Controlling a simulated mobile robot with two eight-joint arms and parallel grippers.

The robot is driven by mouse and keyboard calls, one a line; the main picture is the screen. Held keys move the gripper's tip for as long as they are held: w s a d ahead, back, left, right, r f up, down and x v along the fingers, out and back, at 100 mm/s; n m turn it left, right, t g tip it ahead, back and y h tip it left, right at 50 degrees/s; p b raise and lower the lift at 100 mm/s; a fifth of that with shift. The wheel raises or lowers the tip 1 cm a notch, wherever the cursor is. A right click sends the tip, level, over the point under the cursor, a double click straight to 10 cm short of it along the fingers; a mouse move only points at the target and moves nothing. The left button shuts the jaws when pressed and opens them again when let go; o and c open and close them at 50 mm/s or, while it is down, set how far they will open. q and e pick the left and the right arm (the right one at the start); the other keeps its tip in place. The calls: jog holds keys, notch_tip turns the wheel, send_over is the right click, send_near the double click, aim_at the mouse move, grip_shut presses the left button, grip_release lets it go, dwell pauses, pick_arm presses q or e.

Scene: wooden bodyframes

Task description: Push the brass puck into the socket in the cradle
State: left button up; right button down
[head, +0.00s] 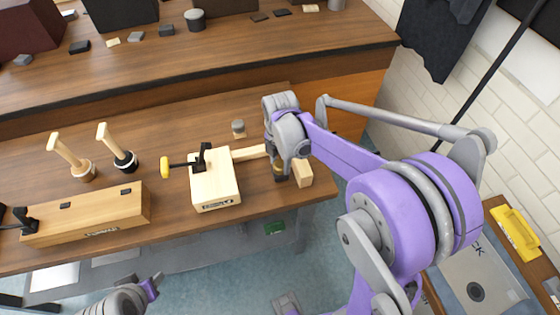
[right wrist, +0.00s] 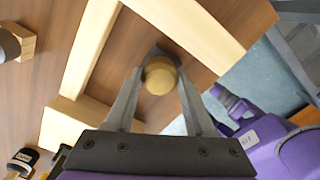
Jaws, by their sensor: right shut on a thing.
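My right gripper (head: 279,162) points down at the right end of the workbench. It is shut on the brass puck (right wrist: 159,77), which shows between its fingertips in the right wrist view, with a dark grey round part behind it. In the head view the puck is mostly hidden by the gripper. A pale wooden bar (right wrist: 91,45) and a pale wooden block (right wrist: 200,30) lie on either side of the puck. I cannot make out the cradle's socket. My left gripper (head: 150,287) is low at the front, away from the bench; its jaws are unclear.
A wooden block with a black clamp (head: 214,184) stands left of the right gripper. A small block with a grey top (head: 238,128) is behind it. Two wooden-handled tools (head: 115,146) and a long wooden box (head: 92,217) are further left. The bench's right edge is close.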

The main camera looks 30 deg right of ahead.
aim_at(280, 164)
jog(key=shift+f+b, duration=0.3)
jog(key=shift+f, duration=0.15)
jog(key=shift+c, duration=0.9)
grip_release()
jog(key=shift+r, duration=0.1)
notch_tip(280, 164, up, 11)
jog(key=p, duration=0.1)
jog(key=s+a+f+m+t, duration=0.2)
jog(key=s+a+m, duration=0.1)
jog(key=s+m, duration=0.4)
jog(key=s+a+f+m+t, duration=0.3)
jog(key=s+m, duration=0.5)
jog(key=m, duration=0.6)
jog(key=shift+s+a+p, duration=0.25)
jog(key=shift+a+p, duration=0.15)
